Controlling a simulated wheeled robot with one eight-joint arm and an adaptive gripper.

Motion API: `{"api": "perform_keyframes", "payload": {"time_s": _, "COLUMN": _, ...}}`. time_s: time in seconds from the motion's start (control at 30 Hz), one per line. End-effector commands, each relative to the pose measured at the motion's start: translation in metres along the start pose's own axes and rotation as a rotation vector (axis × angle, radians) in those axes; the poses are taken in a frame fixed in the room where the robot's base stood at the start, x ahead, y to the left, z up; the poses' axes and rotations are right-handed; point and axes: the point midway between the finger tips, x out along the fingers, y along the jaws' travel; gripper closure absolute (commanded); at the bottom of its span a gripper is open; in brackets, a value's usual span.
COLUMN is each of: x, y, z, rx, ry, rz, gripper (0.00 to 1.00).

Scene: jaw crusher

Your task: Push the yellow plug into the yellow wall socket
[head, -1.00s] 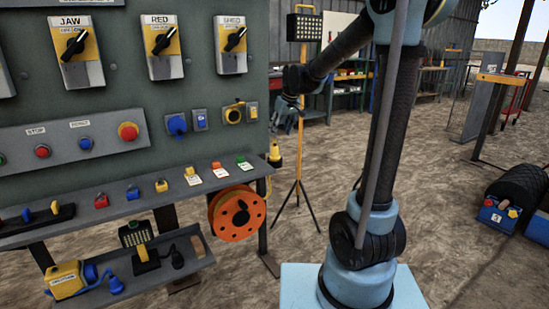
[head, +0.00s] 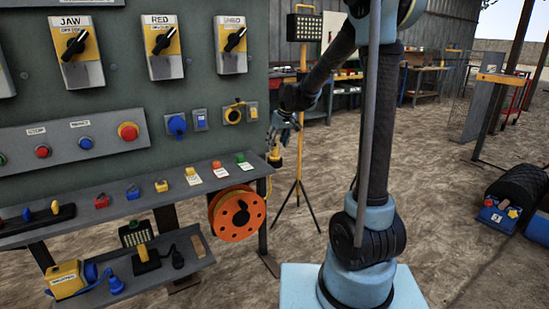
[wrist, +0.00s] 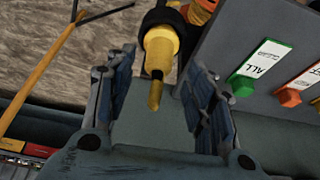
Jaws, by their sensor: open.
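The yellow plug (head: 274,158) stands upright at the right edge of the panel's shelf. In the wrist view the yellow plug (wrist: 161,52) shows in a dark ring, its narrow end toward the camera. My gripper (head: 284,130) is just above the plug, beside the panel's right edge. In the wrist view my gripper (wrist: 150,85) is open, with the plug showing between its two fingers near the tips; I cannot tell whether they touch it. The yellow wall socket (head: 234,114) is on the green panel, left of my gripper, with a round dark opening.
The shelf (head: 100,207) carries several coloured labelled blocks, close to the right finger in the wrist view. An orange cable reel (head: 236,213) hangs below it. A blue socket (head: 176,124) is further left. A yellow tripod lamp (head: 303,28) stands behind my gripper.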

Motion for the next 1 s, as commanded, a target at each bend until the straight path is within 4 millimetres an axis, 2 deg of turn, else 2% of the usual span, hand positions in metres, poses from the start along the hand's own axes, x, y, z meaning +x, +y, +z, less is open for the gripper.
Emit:
{"api": "perform_keyframes", "payload": {"time_s": 0.4, "x": 0.043, "y": 0.001, "z": -0.005, "rx": 0.000, "ry": 0.000, "rz": 0.000, "gripper": 0.51}}
{"api": "perform_keyframes", "payload": {"time_s": 0.87, "x": 0.048, "y": 0.001, "z": -0.005, "rx": 0.000, "ry": 0.000, "rz": 0.000, "gripper": 0.51}}
{"api": "perform_keyframes", "payload": {"time_s": 1.0, "x": 0.048, "y": 0.001, "z": -0.005, "rx": 0.000, "ry": 0.000, "rz": 0.000, "gripper": 0.83}}
